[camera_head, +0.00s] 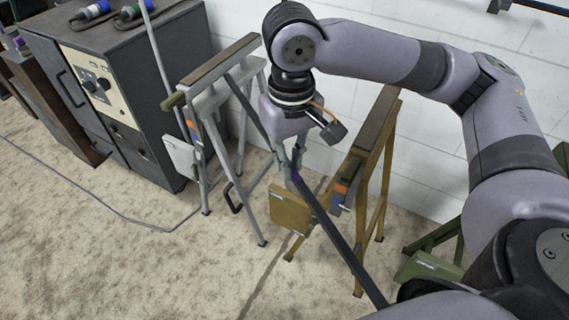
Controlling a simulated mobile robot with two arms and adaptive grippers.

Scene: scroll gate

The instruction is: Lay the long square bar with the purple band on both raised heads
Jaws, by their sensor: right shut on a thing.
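The long dark square bar (345,254) slants across the view from the grey trestle down to the lower right. Its purple band (297,179) shows right by my right gripper (291,173). That gripper points down and is shut on the bar near the band. The grey trestle's raised head (222,61) is at the left and the olive trestle's raised head (377,118) at the right. The bar passes in front of the olive trestle, not along its top. I cannot tell whether its far end touches the grey trestle. My left gripper is not in view.
A dark machine cabinet (140,90) with plugs on top stands at the left. A pale block wall (440,160) is close behind the trestles. A cable (80,180) lies on the floor. A green stand (430,266) is at the right.

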